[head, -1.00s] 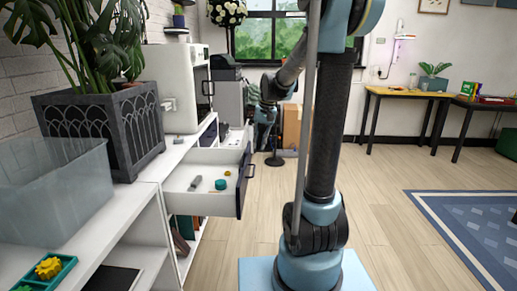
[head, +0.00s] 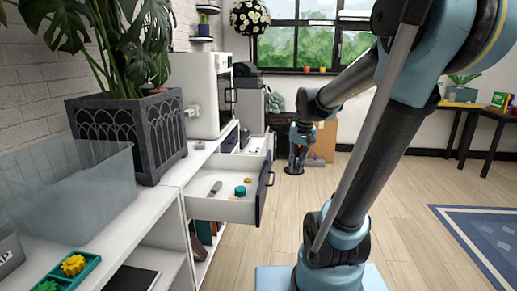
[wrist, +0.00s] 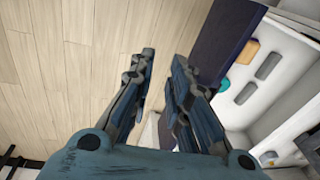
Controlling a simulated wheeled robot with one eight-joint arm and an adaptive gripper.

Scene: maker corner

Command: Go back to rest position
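My gripper (wrist: 164,60) is open, with nothing between its fingers in the wrist view. In the head view it hangs low (head: 297,160) over the floor, to the right of an open white drawer (head: 222,207) and apart from it. My arm leans from its base at the lower right up to the top right, then reaches back down to the gripper. The drawer holds a grey piece (head: 215,188), a teal round piece (head: 240,191) and a small yellow piece (head: 248,181).
A potted plant in a dark planter (head: 140,135), a clear bin (head: 65,195) and a white machine (head: 205,95) stand on the left shelf unit. The drawer juts into the room. Wooden floor (head: 410,175) is clear toward the blue rug (head: 485,240).

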